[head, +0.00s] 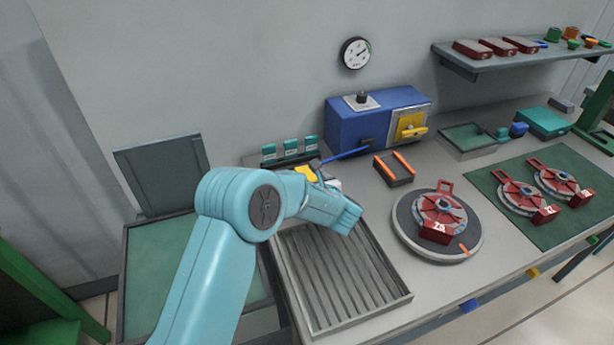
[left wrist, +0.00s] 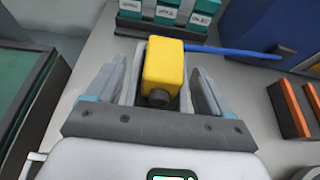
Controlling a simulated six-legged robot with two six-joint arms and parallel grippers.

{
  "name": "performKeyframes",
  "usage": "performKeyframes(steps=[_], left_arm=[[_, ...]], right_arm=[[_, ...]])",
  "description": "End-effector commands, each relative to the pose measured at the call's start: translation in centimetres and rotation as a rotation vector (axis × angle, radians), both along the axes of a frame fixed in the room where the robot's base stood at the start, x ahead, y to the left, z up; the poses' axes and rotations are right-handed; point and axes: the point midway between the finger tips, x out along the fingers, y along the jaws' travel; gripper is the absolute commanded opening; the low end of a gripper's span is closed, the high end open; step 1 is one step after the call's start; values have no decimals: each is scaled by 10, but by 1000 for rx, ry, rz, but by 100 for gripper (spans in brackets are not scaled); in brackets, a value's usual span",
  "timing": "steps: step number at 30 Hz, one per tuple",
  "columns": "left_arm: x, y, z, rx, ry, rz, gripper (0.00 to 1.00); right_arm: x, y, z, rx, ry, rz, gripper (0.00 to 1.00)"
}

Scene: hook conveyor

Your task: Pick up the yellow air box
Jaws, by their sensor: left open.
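The yellow air box (left wrist: 165,66) stands on the grey worktop, with a dark round nozzle on the side facing my wrist. In the head view only a small part of the yellow air box (head: 305,173) shows behind my arm. My left gripper (left wrist: 158,82) is open, with one finger to each side of the box. Gaps show between the fingers and the box, a narrower one on the left. In the head view the left gripper (head: 327,183) is mostly hidden by my wrist.
Teal labelled boxes (head: 291,148) stand in a rack behind the yellow box. A blue hose (head: 345,155) runs right to the blue machine (head: 365,125). An orange-edged tray (head: 394,169) is to the right. A ribbed metal tray (head: 340,315) lies in front.

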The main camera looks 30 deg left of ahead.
Motion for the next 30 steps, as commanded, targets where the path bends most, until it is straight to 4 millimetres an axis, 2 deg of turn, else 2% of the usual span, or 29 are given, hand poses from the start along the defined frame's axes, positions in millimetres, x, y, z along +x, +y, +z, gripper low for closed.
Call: performKeyframes(steps=[5,11,15,23,24,26,27,30], left_arm=[[10,10,-4,1,0,0,81],[33,28,-10,0,2,1,81],[45,39,-19,0,0,-1,81],[49,42,-22,1,-1,-2,81],[48,42,-22,1,-1,-2,78],[48,42,-22,1,-1,-2,58],[49,42,-22,1,-1,-2,45],[48,42,-22,1,-1,-2,17]], right_arm=[[0,0,5,0,0,0,43],[0,0,24,0,0,0,43],[0,0,27,0,0,0,43],[0,0,27,0,0,0,43],[0,0,27,0,0,0,43],[0,0,27,0,0,0,43],[0,0,27,0,0,0,43],[0,0,27,0,0,0,43]])
